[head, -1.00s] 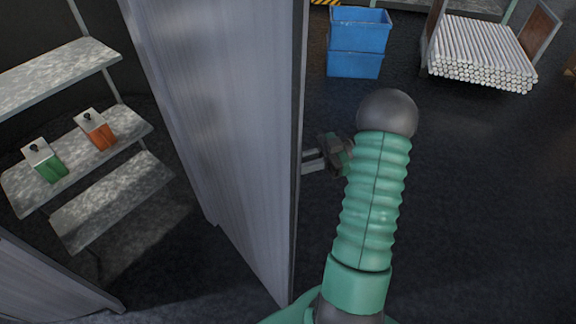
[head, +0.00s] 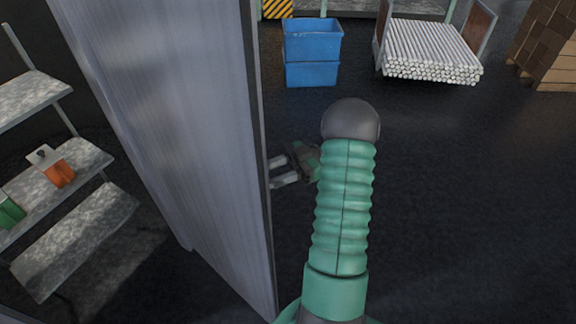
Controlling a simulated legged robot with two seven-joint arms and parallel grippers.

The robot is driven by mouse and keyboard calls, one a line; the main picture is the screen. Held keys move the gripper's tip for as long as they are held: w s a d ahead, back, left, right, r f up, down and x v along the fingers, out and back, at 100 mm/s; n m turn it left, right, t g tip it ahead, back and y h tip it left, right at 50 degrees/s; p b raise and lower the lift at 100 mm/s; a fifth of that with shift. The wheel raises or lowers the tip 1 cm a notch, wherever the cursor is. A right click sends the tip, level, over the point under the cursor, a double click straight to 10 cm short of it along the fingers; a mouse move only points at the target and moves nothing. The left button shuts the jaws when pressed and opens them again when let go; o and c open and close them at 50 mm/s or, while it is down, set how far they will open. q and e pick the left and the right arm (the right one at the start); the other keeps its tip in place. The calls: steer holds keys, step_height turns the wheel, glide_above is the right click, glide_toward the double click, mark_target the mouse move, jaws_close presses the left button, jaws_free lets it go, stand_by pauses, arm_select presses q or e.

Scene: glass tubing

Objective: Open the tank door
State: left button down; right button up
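The tank door (head: 170,130) is a tall grey ribbed metal panel at left of centre in the head view. It stands open, with its edge toward me and shelves visible to its left. My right arm rises from the bottom centre and bends at a dark round elbow. My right gripper (head: 270,173) is beside the door's right face, close to its edge. Its two pale fingers point left at the door and are apart with nothing seen between them. Whether the tips touch the door I cannot tell. My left gripper is not in view.
Shelves (head: 75,240) at left hold an orange canister (head: 59,174) and a green canister (head: 10,211). Blue crates (head: 312,50), a cart of white tubes (head: 432,50) and brown boxes (head: 548,45) stand at the back. The dark floor at right is clear.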

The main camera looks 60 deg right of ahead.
steer(key=v, duration=1.6)
steer(key=shift+s+p, duration=0.15)
steer(key=shift+p, duration=0.2)
steer(key=shift+f, duration=0.1)
steer(key=shift+c, duration=0.5)
